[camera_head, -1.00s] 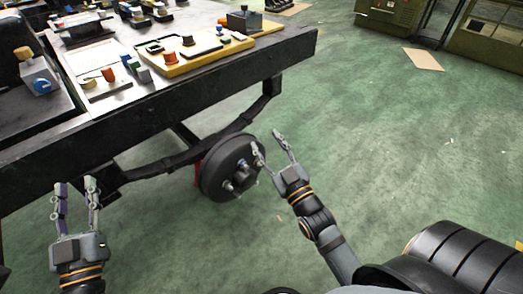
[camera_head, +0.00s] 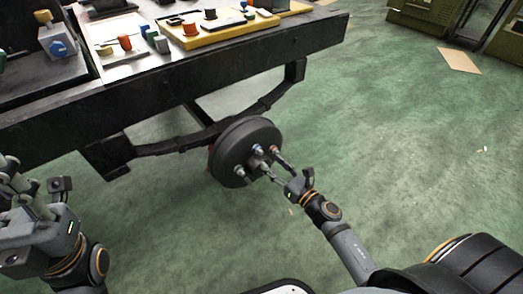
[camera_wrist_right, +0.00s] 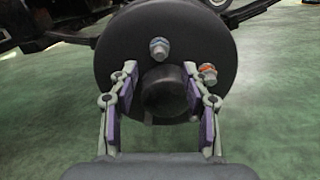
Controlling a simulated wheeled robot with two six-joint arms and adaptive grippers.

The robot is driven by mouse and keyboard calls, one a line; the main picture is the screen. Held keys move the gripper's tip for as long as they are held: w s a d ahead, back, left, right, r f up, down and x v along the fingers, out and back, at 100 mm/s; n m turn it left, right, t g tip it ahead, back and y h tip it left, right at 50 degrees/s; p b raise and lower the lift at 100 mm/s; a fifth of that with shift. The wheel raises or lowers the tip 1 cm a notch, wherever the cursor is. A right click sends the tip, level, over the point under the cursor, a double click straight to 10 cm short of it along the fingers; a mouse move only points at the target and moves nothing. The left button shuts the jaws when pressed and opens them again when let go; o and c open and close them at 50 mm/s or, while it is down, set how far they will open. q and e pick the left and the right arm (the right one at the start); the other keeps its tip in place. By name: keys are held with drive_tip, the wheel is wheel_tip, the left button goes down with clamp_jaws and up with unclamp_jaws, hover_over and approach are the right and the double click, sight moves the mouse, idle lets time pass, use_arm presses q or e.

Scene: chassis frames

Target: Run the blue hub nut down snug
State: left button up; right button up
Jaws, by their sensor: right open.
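The dark round wheel hub (camera_head: 233,150) hangs under the chassis frame, with nuts on its face. The blue-marked hub nut (camera_head: 259,149) is high on the face; in the right wrist view the blue nut (camera_wrist_right: 159,48) sits above the dark central hub boss (camera_wrist_right: 165,92). A nut with an orange-red mark (camera_wrist_right: 208,74) is to its right. My right gripper (camera_head: 272,164) is at the hub face. Its open fingers (camera_wrist_right: 160,84) stand either side of the boss, below the blue nut, holding no nut. My left gripper (camera_head: 18,180) is at the left edge, its finger opening unclear.
The black chassis beam (camera_head: 190,82) runs above the hub, with a leaf spring (camera_head: 180,146) below it. A yellow tray (camera_head: 215,32) and small parts lie on top.

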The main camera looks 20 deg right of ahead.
sight(259, 150)
drive_tip(key=x, duration=0.7)
clamp_jaws()
